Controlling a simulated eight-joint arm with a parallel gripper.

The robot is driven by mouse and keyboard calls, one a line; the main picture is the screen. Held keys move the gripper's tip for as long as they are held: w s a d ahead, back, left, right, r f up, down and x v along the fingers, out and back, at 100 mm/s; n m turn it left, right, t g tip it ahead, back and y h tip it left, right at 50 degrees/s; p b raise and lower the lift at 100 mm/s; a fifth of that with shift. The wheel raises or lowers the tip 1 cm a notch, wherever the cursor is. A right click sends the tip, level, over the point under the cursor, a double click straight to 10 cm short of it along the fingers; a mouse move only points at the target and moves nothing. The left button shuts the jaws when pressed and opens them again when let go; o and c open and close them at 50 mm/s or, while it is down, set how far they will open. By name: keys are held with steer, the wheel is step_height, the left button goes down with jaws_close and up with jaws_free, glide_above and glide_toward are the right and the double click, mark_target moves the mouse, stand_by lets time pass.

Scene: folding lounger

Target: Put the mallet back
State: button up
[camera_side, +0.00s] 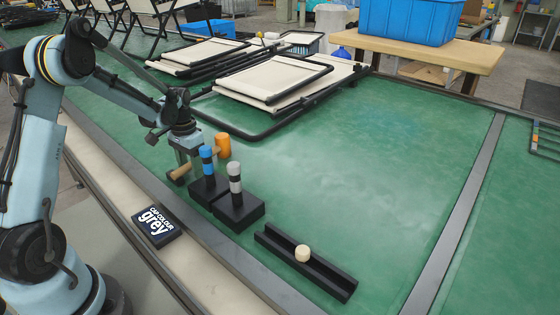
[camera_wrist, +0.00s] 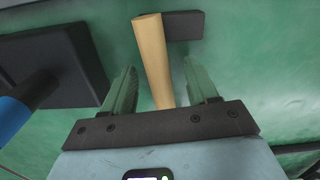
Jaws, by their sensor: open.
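The mallet's orange head (camera_side: 222,145) and wooden handle (camera_side: 181,172) show in the side view, beside two black stands. One stand (camera_side: 206,190) bears a blue-and-black post (camera_side: 207,158); the other (camera_side: 240,210) bears a grey-and-black post (camera_side: 235,178). My gripper (camera_side: 187,163) is low over the handle, left of the head. In the wrist view my gripper (camera_wrist: 160,66) is open, with the handle (camera_wrist: 152,50) running between its fingers and visible gaps on both sides. The head is hidden there. A dark block (camera_wrist: 186,25) lies beside the handle's far end.
A sign (camera_side: 155,225) reads "CAP COLOUR grey". A black channel (camera_side: 330,277) with a cream round piece (camera_side: 302,253) lies at front right. Folded lounger frames (camera_side: 268,82) lie at the back. The green bench (camera_side: 380,160) is clear at centre right.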

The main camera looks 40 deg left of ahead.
step_height(320, 180, up, 11)
steer(key=w+d+m+g, duration=0.2)
steer(key=w+d+m, duration=0.1)
steer(key=d, duration=2.3)
steer(key=s+d+r+t, duration=0.2)
steer(key=s+d, duration=0.2)
steer(key=d, duration=0.1)
steer(key=s+a+r+n+t, duration=0.1)
steer(key=s+a+t, duration=0.6)
steer(key=s, duration=0.1)
steer(key=shift+a+n, duration=0.4)
steer(key=shift+s, duration=0.1)
